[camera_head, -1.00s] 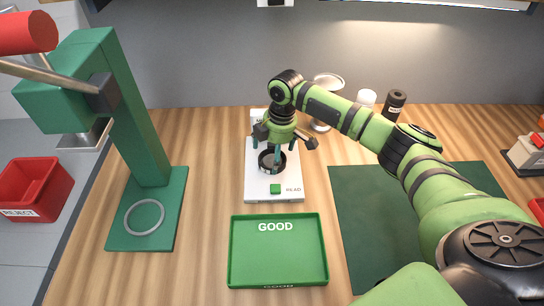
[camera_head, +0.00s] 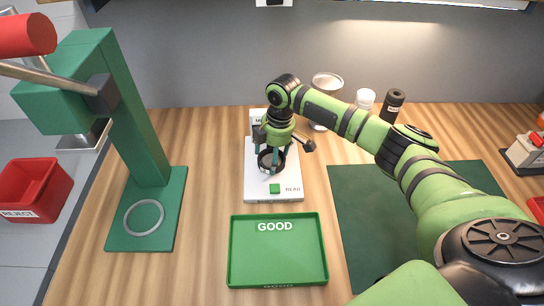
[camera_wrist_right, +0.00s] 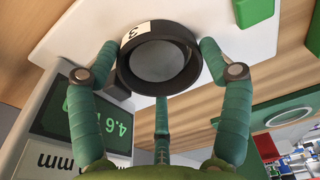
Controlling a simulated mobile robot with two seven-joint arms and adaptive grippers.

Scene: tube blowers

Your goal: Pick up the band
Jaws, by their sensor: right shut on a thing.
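The band, a short black ring with a white label marked 3 (camera_wrist_right: 153,66), is at the white READ device (camera_head: 285,190) on the wooden table. In the head view the band (camera_head: 270,164) shows low between my fingers. My right gripper (camera_wrist_right: 160,70) comes from above, with green fingers around the band's outside, shut on it. I cannot tell whether the band rests on the device or is slightly raised. The device's display (camera_wrist_right: 90,120) shows green digits beginning 4.6. My left gripper is not in view.
An empty green GOOD tray (camera_head: 278,258) lies in front of the device. A green press-like stand (camera_head: 125,115) with a grey ring on its base is at left, beyond it a red REJECT bin (camera_head: 35,188). A dark green mat (camera_head: 355,215) lies right, under my arm.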

